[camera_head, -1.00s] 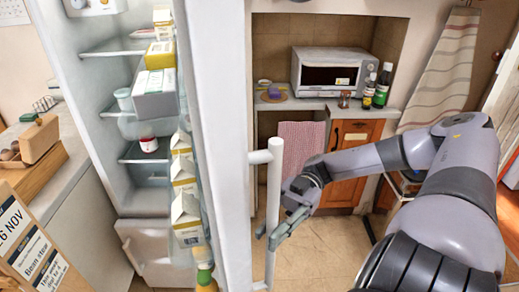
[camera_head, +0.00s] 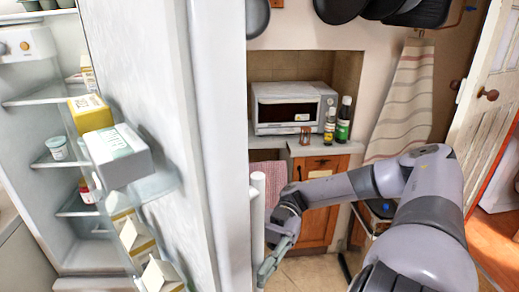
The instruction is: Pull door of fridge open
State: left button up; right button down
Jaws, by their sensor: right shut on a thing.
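The fridge door (camera_head: 215,120) stands open and cuts through the middle of the head view, its edge facing me. The fridge interior (camera_head: 42,130) with its shelves shows at the left. The white vertical bar handle (camera_head: 257,205) is on the right side of the door. My right gripper (camera_head: 268,262) is at the handle's lower part, shut on it; its fingertips are partly hidden near the bottom edge. My left gripper is out of view.
Cartons and boxes (camera_head: 118,155) sit in the door shelves. Beyond the door are a microwave (camera_head: 292,108) and bottles (camera_head: 344,120) on a counter, with an orange cabinet (camera_head: 318,205) below. A wooden door (camera_head: 490,95) stands at the right.

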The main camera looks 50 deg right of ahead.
jog(key=shift+d, duration=0.2)
dwell(0.3)
jog(key=c, duration=1.5)
grip_release()
jog(key=v, duration=1.2)
